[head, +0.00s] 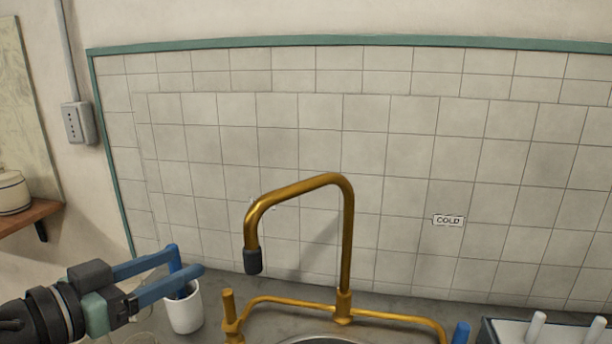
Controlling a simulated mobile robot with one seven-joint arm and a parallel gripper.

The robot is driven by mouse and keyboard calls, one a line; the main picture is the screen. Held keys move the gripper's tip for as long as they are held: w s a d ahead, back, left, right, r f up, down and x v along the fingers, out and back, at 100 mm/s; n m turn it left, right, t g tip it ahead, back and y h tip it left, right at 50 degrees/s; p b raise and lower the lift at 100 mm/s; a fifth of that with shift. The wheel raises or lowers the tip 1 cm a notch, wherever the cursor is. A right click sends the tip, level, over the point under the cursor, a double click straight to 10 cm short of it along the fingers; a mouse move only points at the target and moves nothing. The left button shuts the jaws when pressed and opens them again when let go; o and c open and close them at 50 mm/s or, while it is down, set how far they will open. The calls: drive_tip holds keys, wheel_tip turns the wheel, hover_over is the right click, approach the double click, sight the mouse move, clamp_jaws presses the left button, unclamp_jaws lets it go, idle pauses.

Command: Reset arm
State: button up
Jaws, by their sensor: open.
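My gripper (187,262) is at the lower left, with two blue fingers reaching to the right. The fingers are open and apart. Their tips are at the rim of a white cup (186,317) on the grey counter, overlapping it in the view. A blue upright piece shows at the fingertips and in the cup's mouth. I cannot tell whether it is a separate thing in the cup or part of a finger. Whether the fingers touch the cup is also unclear.
A brass faucet (348,240) with a bent spout stands right of the cup, above a sink partly cut off below. A dark-edged tray with white pegs (534,328) is at lower right. A tiled wall (400,150) closes the back. A wooden shelf (28,218) holds a jar at left.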

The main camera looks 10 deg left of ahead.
drive_tip(key=w+d+r+n+t+y+p, duration=0.25)
drive_tip(key=d+r+t+y, duration=0.25)
drive_tip(key=d+r, duration=1.1)
drive_tip(key=s+d+r+t+p, duration=0.1)
drive_tip(key=s+d+r, duration=0.1)
drive_tip(key=r, duration=0.3)
drive_tip(key=s+d+r+t, duration=0.2)
drive_tip(key=r, duration=0.3)
drive_tip(key=shift+s+d+r+t+p, duration=0.3)
drive_tip(key=shift+r+p, duration=0.05)
drive_tip(key=shift+r, duration=0.05)
drive_tip(key=s+d+r+t, duration=0.1)
drive_tip(key=s+r, duration=0.1)
drive_tip(key=s, duration=0.1)
drive_tip(key=s+d+r+n+t, duration=0.1)
drive_tip(key=s+d+r, duration=0.1)
drive_tip(key=s+d+r+t, duration=0.1)
drive_tip(key=s+r, duration=0.2)
drive_tip(key=shift+s+d+n+t+y+p, duration=0.25)
drive_tip(key=shift+s+t+y+p, duration=0.05)
drive_tip(key=shift+y+p, duration=0.1)
drive_tip(key=shift+c, duration=1.2)
drive_tip(key=shift+s, duration=0.15)
drive_tip(key=shift+c, duration=0.4)
